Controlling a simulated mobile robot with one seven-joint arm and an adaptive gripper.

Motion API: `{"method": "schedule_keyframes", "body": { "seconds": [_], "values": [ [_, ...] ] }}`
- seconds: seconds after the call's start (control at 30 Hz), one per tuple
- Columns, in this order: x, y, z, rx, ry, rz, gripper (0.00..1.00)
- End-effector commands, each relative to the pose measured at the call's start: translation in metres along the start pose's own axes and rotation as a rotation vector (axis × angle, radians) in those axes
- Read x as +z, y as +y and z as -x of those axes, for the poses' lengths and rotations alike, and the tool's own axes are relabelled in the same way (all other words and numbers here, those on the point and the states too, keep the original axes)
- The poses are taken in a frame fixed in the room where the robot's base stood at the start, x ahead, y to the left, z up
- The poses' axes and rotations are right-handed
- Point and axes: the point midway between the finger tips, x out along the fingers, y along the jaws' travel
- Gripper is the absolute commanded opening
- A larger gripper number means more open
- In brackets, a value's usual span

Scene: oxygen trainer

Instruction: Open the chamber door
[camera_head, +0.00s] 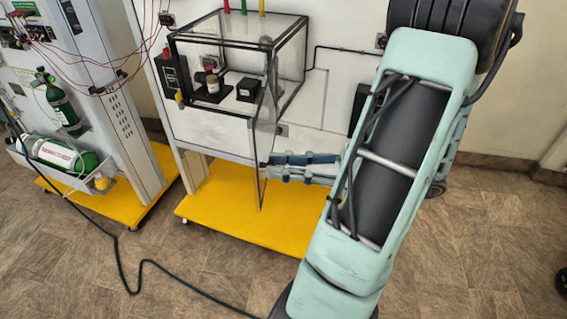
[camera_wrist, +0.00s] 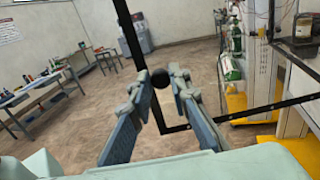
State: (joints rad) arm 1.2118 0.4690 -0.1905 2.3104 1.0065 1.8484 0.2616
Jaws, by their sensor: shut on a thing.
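The chamber (camera_head: 236,45) is a clear box with a black frame, mounted on a white stand in the head view. Its clear door (camera_head: 266,112) stands swung out from the front, seen nearly edge-on, its lower part reaching below the box. My gripper (camera_head: 268,164) comes from the right at the door's outer part. In the wrist view my gripper (camera_wrist: 160,80) has its two fingers on either side of a round black knob (camera_wrist: 160,77), shut on it. The door's black frame (camera_wrist: 225,118) runs behind the fingers. The knob is hidden in the head view.
A dark bottle (camera_head: 212,83) and a black block (camera_head: 248,90) stand inside the chamber. A yellow base (camera_head: 240,222) lies below. A black cable (camera_head: 120,262) crosses the floor. Tables (camera_wrist: 40,95) stand far left in the wrist view.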

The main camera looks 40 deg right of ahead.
Motion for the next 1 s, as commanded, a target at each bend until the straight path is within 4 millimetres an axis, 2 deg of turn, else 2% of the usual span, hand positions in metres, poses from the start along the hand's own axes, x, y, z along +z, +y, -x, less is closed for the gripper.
{"method": "schedule_keyframes", "body": {
  "seconds": [0.5,0.53,0.67,1.0],
  "values": [
    [-0.0013,0.0006,-0.0001,0.001,0.003,-0.001,0.00],
    [-0.0013,0.0006,-0.0001,0.001,0.003,-0.001,0.19],
    [-0.0009,0.0005,-0.0001,0.001,0.002,-0.001,0.34],
    [-0.0003,-0.0001,0.0027,-0.001,0.001,0.000,0.35]
  ]
}}
